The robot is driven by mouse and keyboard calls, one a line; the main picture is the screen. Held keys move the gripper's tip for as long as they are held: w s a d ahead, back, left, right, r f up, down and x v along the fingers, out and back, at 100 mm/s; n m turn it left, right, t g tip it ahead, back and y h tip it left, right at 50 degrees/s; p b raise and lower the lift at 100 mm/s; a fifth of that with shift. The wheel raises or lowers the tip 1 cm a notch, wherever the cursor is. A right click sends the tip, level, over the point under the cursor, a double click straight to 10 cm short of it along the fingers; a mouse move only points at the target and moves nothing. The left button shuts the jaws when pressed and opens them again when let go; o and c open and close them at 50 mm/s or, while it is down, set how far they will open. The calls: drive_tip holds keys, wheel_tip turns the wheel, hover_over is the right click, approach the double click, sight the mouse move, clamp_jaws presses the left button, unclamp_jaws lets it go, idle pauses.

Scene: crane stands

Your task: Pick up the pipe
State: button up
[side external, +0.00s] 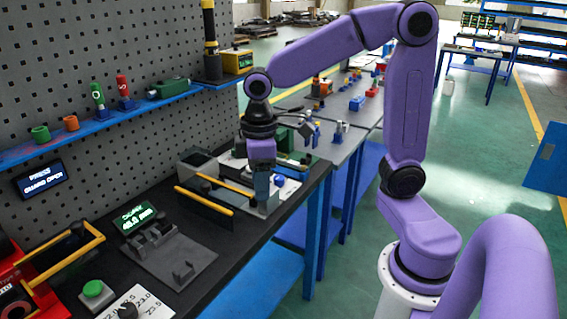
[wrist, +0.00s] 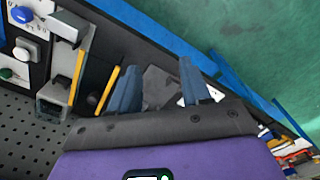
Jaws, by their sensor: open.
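My gripper (side external: 262,196) points down over the right end of the black bench, by a grey fixture with yellow bars. In the wrist view its two blue-grey fingers (wrist: 160,78) are spread apart, with nothing held between them. No object is clearly identifiable as the pipe. Pipe-like pieces stand on the blue wall shelf: a short green hollow cylinder (side external: 40,133), a short orange one (side external: 71,123), and taller green (side external: 98,95) and red (side external: 122,87) cylinders in blue bases. All are left of my gripper and apart from it. I cannot make them out in the wrist view.
The fixture's yellow bar (side external: 204,201) is close to my gripper. A green button (side external: 93,290) and red machine (side external: 32,295) are at front left. The pegboard (side external: 150,45) bounds the back.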

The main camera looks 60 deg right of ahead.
drive_tip(key=w+d+m, duration=0.2)
drive_tip(key=w+d, duration=0.4)
drive_tip(key=w, duration=0.4)
drive_tip(key=m, duration=0.7)
hover_over(283, 161)
wheel_tip(283, 161, down, 3)
drive_tip(key=f, duration=1)
drive_tip(key=shift+s+d+f, duration=0.2)
drive_tip(key=shift+d+f, duration=0.05)
drive_tip(key=shift+f, duration=0.05)
drive_tip(key=shift+w+f, duration=0.15)
drive_tip(key=shift+f, duration=1.35)
drive_tip(key=shift+w+f, duration=0.1)
drive_tip(key=shift+f, duration=1.35)
clamp_jaws()
